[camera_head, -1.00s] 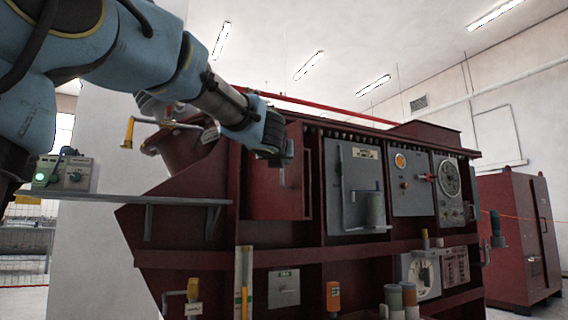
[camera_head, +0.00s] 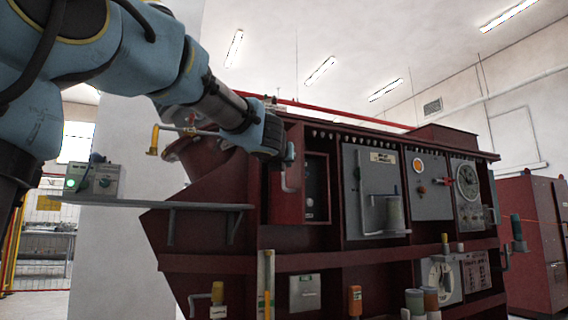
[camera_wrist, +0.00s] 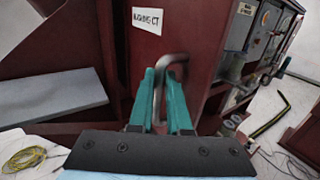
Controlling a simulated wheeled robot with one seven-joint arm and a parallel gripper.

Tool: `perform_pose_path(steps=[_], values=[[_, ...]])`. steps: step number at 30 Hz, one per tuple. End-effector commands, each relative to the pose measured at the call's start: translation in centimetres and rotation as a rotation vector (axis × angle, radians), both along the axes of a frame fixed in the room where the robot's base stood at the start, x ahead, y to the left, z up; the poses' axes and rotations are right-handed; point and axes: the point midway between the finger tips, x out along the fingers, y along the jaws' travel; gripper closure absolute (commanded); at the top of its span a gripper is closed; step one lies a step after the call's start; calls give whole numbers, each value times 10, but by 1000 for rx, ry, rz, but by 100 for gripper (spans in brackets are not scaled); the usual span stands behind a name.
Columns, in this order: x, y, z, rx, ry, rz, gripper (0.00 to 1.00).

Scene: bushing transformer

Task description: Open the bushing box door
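The dark red bushing box door (camera_head: 284,207) stands partly open, with the dark box interior (camera_head: 316,185) showing to its right in the head view. A bent metal handle (camera_head: 289,181) is on the door. My gripper (camera_head: 290,153) is at the top of this handle. In the wrist view the teal fingers of my gripper (camera_wrist: 162,92) are close together on either side of the handle (camera_wrist: 158,80) and appear shut on it. The door face (camera_wrist: 192,35) there carries a white label (camera_wrist: 147,20) reading "BUSHING CT".
The red transformer cabinet has grey panels (camera_head: 368,165) with gauges to the right of the box. A grey shelf (camera_head: 155,203) juts out at the left. Knobs and small bottles line the cabinet's lower ledge. A separate red cabinet (camera_head: 530,245) stands at far right.

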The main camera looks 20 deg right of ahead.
Motion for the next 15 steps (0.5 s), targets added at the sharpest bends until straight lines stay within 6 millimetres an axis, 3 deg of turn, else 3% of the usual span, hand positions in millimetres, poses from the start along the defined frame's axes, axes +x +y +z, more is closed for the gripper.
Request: perform_pose_path(steps=[1,8,15], values=[[5,4,-2,2,3,12,80],[2,1,-1,1,2,4,55],[1,0,-1,2,1,0,55]])
